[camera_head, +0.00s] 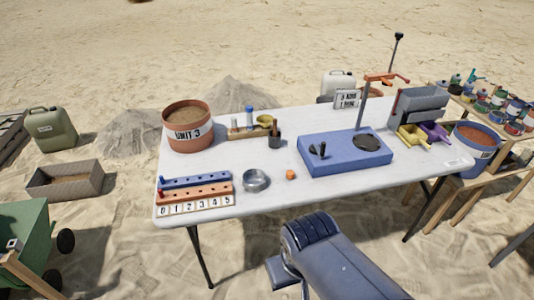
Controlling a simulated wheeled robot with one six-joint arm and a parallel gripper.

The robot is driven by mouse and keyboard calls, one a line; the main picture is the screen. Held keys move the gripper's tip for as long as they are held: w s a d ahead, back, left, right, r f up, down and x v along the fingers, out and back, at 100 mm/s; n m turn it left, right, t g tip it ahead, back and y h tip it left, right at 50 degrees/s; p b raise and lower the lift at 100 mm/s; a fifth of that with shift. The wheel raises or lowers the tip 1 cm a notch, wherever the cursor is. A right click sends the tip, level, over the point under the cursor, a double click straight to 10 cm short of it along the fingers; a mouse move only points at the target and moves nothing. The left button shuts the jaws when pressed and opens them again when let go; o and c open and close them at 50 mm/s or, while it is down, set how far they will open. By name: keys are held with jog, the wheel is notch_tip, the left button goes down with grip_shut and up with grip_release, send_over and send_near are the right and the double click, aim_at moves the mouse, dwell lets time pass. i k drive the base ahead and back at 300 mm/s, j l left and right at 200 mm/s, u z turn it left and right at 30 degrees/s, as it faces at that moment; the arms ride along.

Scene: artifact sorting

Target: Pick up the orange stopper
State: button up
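The orange stopper (290,174) is a small orange piece on the white table (225,157). It lies near the table's front edge, just right of a round metal dish (256,181) and apart from it. A blue-grey part of my arm shows at the bottom centre, in front of the table and below the stopper in the picture. I cannot make out my gripper's fingers. Nothing visible touches the stopper.
A blue tray-like base (335,168) with a post stands right of the stopper. Numbered blue and orange racks (195,187) lie left of the dish. A terracotta bucket (187,128) stands at the back left. The tabletop around the stopper is mostly clear.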

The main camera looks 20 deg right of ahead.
aim_at(289, 175)
jog(key=i+l+z, duration=0.5)
jog(key=i, duration=0.25)
jog(key=i+z, duration=0.25)
jog(key=i+l, duration=0.05)
jog(key=i, duration=0.05)
